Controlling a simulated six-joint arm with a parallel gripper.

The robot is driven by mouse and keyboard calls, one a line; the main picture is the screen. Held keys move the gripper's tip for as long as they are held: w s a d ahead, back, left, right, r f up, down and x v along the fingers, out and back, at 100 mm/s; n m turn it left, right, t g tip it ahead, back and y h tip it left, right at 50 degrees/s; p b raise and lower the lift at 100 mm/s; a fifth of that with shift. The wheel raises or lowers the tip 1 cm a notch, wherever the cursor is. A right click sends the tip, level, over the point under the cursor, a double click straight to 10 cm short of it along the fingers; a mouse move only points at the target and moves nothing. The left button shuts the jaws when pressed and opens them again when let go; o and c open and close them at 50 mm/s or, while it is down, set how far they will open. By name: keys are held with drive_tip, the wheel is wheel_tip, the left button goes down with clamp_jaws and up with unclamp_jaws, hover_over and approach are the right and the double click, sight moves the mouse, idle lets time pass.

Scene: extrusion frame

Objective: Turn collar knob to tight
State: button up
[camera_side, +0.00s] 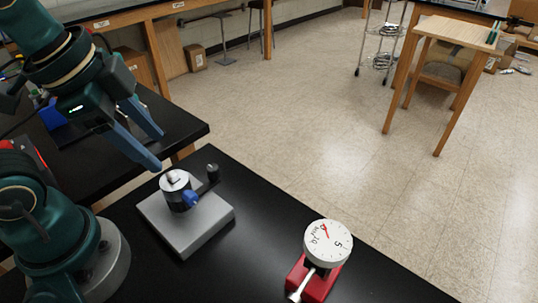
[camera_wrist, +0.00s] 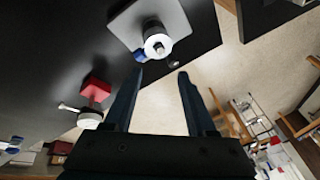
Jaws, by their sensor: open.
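A grey square base plate (camera_side: 214,226) on the black bench carries an upright dark cylinder with a white top, the collar (camera_side: 175,182). A blue knob (camera_side: 191,199) sticks out of the collar's side; it also shows in the wrist view (camera_wrist: 139,56). A dark knob (camera_side: 212,171) stands at the plate's far right side. My gripper (camera_side: 158,151) is open and empty, up and to the left of the collar in the side view. In the wrist view my gripper (camera_wrist: 161,74) has its fingers apart, with the collar (camera_wrist: 155,38) beyond the tips. Nothing touches the blue knob.
A dial gauge with a white face (camera_side: 328,243) and red base (camera_side: 317,282) stands to the right on the bench, a pale rod projecting at its front. The black bench top (camera_side: 262,222) between plate and gauge is clear. Its far edge drops to the floor.

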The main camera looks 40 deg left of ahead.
sight(188, 194)
drive_tip(key=shift+w+r+m, duration=0.1)
drive_tip(key=shift+m, duration=0.6)
drive_tip(key=shift+w+d+m, duration=0.1)
drive_tip(key=shift+w+m, duration=0.1)
drive_tip(key=shift+m, duration=0.8)
drive_tip(key=d+f+m+g, duration=0.1)
drive_tip(key=m, duration=0.1)
drive_tip(key=f+m, duration=0.1)
drive_tip(key=m, duration=0.1)
drive_tip(key=w+d+f+m+g, duration=0.1)
drive_tip(key=m, duration=0.1)
drive_tip(key=shift+d+f+m+g, duration=0.15)
drive_tip(key=shift+d+m+g, duration=0.15)
drive_tip(key=shift+m, duration=0.1)
drive_tip(key=shift+s+d+f, duration=0.2)
drive_tip(key=shift+d+f, duration=0.05)
drive_tip(key=shift+f, duration=0.25)
drive_tip(key=shift+w+f, duration=0.15)
drive_tip(key=shift+f, duration=1.05)
drive_tip(key=shift+w+f, duration=0.15)
drive_tip(key=shift+f, duration=1)
clamp_jaws()
